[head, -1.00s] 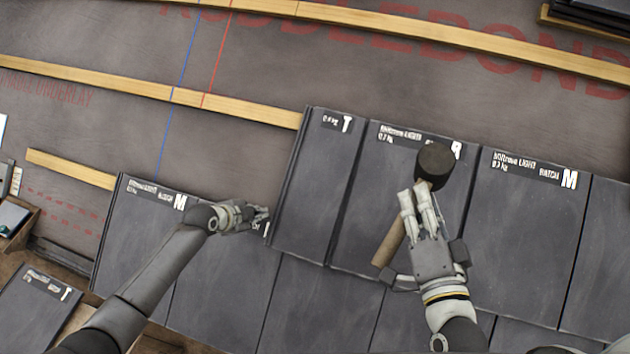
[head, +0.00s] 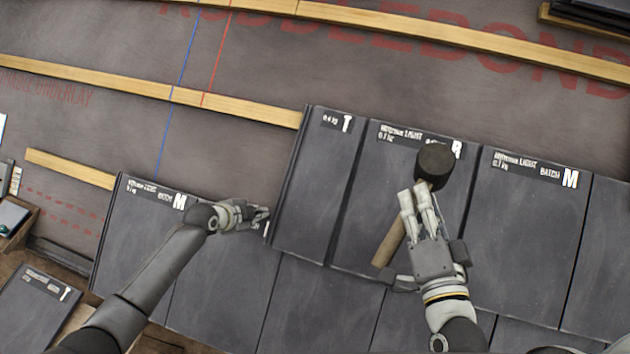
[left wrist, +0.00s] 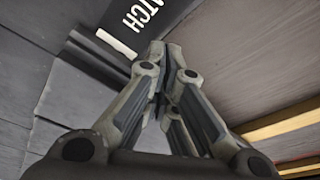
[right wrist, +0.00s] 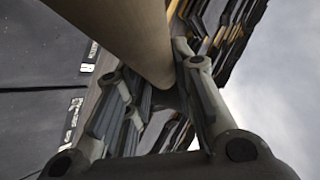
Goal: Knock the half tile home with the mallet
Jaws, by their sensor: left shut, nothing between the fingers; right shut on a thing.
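The half tile (head: 318,190) is the narrow dark slate marked T, lying in the upper course at its left end, beside a wider tile (head: 375,200). My right gripper (head: 420,200) is shut on the mallet handle (head: 389,243). The black mallet head (head: 434,165) is over the wider tile, to the right of the half tile. The handle also crosses the right wrist view (right wrist: 130,35). My left gripper (head: 265,217) is shut and empty, with its fingertips at the half tile's lower left edge; contact cannot be told. Its closed fingers show in the left wrist view (left wrist: 160,60).
A tile marked M (head: 145,235) lies lower left, and another M tile (head: 530,230) lies right. Wooden battens (head: 240,108) cross the underlay, which is bare left of the half tile. Blue (head: 180,80) and red (head: 215,70) lines run across it. A loose tile (head: 35,305) is at lower left.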

